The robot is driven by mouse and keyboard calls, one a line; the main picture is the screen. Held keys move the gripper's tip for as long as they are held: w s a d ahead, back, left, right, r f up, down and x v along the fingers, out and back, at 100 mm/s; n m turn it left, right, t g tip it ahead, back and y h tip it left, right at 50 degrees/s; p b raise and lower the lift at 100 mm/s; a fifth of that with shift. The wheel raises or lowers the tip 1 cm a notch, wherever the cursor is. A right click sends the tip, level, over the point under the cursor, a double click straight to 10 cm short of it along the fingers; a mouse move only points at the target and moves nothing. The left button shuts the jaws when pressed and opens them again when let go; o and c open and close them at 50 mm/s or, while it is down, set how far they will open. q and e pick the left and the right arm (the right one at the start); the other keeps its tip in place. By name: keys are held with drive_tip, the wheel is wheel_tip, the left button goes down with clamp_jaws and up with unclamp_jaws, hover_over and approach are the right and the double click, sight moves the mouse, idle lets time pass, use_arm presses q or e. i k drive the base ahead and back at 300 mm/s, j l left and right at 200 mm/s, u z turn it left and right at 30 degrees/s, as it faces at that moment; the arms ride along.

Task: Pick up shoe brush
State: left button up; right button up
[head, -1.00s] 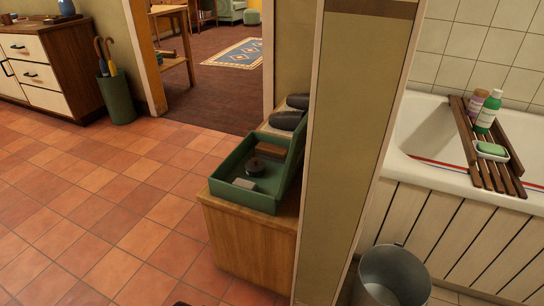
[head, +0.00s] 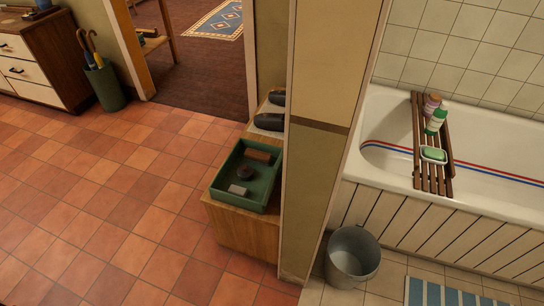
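A brown oblong block that looks like the shoe brush (head: 258,155) lies at the far end of an open green tray (head: 266,192). A dark round tin (head: 245,171) and a small light grey block (head: 238,189) lie in the same tray. The tray stands on a low wooden cabinet (head: 245,232) beside a wall end. Neither of my grippers is in view.
Dark shoes (head: 269,121) sit behind the tray. The wall end (head: 318,150) borders the cabinet on the right. Beyond it are a metal bucket (head: 353,256) and a bathtub (head: 490,185). The tiled floor (head: 130,200) left of the cabinet is clear.

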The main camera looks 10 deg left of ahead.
sight(254, 155)
drive_tip(key=i+j+z, duration=0.1)
drive_tip(key=z, duration=0.35)
drive_tip(key=j+z, duration=0.3)
drive_tip(key=z, duration=0.15)
drive_tip(key=j+z, duration=0.2)
drive_tip(key=z, duration=0.25)
drive_tip(key=j+z, duration=0.25)
drive_tip(key=z, duration=0.2)
drive_tip(key=k+j+z, duration=0.15)
drive_tip(key=j, duration=0.35)
drive_tip(key=k+j+z, duration=0.15)
drive_tip(key=j, duration=0.4)
drive_tip(key=k+j+z, duration=0.15)
drive_tip(key=j, duration=0.3)
drive_tip(key=k+j+z, duration=0.15)
drive_tip(key=j, duration=0.3)
drive_tip(key=k+j+z, duration=0.15)
drive_tip(key=k+j, duration=0.2)
drive_tip(key=k+j+z, duration=0.15)
drive_tip(key=k+j, duration=0.15)
drive_tip(key=j, duration=0.2)
